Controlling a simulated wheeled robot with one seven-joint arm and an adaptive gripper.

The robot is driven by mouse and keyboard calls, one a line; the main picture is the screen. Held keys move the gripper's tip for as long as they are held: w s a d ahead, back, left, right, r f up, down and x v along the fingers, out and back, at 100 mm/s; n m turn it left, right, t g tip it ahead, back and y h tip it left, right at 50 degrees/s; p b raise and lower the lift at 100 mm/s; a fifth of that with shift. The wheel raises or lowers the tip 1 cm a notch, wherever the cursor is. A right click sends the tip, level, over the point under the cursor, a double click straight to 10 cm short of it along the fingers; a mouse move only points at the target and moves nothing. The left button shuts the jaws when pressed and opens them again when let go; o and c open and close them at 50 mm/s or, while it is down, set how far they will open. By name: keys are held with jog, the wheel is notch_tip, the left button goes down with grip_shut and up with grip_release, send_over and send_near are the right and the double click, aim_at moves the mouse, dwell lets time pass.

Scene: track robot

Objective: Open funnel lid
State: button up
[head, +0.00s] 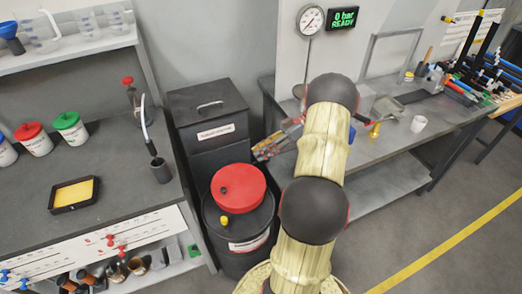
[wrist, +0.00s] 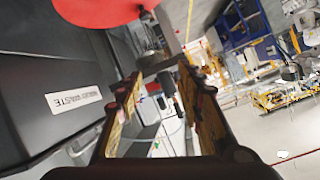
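The red round lid (head: 238,187) lies flat on top of a black drum (head: 243,262), with a small dark knob and a yellow cap near its edge. In the wrist view part of the red lid (wrist: 100,10) shows at the top edge, upside down. My gripper (head: 268,148) is behind and to the right of the lid, beside the black bin, partly hidden by my arm. In the wrist view my gripper (wrist: 162,88) has its two fingers spread apart with nothing between them. The gripper is apart from the lid.
A black bin (head: 208,110) with a handled top and white label stands behind the drum. The left bench (head: 110,165) holds jars, a yellow-filled tray and a dark cup. The right bench (head: 385,150) holds a white cup and tools. Open floor lies at lower right.

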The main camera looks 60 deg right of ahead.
notch_tip(320, 180, up, 10)
dwell(0.7)
dwell(0.5)
jog(key=s+f+m+g+h, duration=0.2)
jog(key=s+f+m, duration=0.1)
jog(key=f+m, duration=0.6)
jog(key=s+a+r+m+g+h, duration=0.25)
jog(key=a+m+h, duration=0.2)
jog(key=a, duration=0.35)
jog(key=a+r+n+t+h, duration=0.1)
jog(key=a+r, duration=0.4)
jog(key=a, duration=0.5)
jog(key=s+a+r+n+t+h, duration=0.1)
jog(key=a+r+n+h, duration=0.1)
jog(key=a+r, duration=0.4)
jog(key=s+a+r+n+t+h+p, duration=0.1)
jog(key=a+r, duration=0.4)
jog(key=a, duration=1)
jog(key=shift+s+r+n+h, duration=0.2)
jog(key=shift+n+h, duration=0.25)
jog(key=shift+n, duration=0.7)
